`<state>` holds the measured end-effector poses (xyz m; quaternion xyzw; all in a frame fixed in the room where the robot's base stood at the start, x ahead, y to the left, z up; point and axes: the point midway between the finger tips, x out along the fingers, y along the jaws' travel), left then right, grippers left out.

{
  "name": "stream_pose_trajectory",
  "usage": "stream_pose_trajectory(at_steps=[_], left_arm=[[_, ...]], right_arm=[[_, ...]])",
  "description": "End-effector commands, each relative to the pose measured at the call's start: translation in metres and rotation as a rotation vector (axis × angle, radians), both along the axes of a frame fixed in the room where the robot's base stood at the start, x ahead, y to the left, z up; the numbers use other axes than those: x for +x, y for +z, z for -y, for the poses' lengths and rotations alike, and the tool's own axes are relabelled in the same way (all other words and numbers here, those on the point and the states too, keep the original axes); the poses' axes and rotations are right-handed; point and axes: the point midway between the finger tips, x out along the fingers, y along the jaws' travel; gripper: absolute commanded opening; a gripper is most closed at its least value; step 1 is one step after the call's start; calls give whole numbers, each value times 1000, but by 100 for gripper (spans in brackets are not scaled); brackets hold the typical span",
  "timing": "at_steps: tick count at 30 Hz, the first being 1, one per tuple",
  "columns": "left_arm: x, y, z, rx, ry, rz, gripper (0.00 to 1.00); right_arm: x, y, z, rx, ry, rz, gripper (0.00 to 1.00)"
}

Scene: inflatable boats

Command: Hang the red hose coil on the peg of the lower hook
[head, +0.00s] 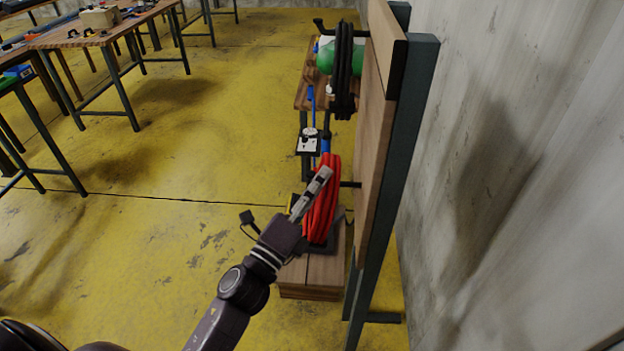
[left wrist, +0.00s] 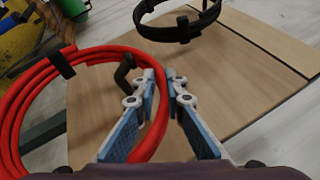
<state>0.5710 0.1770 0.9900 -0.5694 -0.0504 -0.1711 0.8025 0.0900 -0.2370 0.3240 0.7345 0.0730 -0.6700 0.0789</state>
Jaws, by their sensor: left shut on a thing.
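The red hose coil (head: 327,212) hangs upright beside the wooden board in the head view. My left gripper (head: 322,182) is shut on it. In the left wrist view the left gripper (left wrist: 165,88) pinches the right side of the red hose coil (left wrist: 22,88). The black peg of the lower hook (head: 350,184) sticks out from the board toward the coil. In the left wrist view this peg (left wrist: 124,76) shows inside the ring's outline, close to the gripped strand. I cannot tell whether it passes through the ring. My right gripper is not in view.
A black hose coil (head: 343,75) hangs on the upper hook. The wooden board (head: 377,130) stands on a dark frame near the grey wall. A low wooden box (head: 310,275) lies below the red coil. A bench with a green object (head: 326,55) stands behind.

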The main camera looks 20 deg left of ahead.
Motion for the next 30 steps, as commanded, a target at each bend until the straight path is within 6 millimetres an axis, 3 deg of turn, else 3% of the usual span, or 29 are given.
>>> stream_pose_trajectory(at_steps=[18,30], left_arm=[[5,-28,16,-1,0,5,0],[5,-36,17,-1,1,-2,0]], right_arm=[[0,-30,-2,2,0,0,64],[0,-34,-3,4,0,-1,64]])
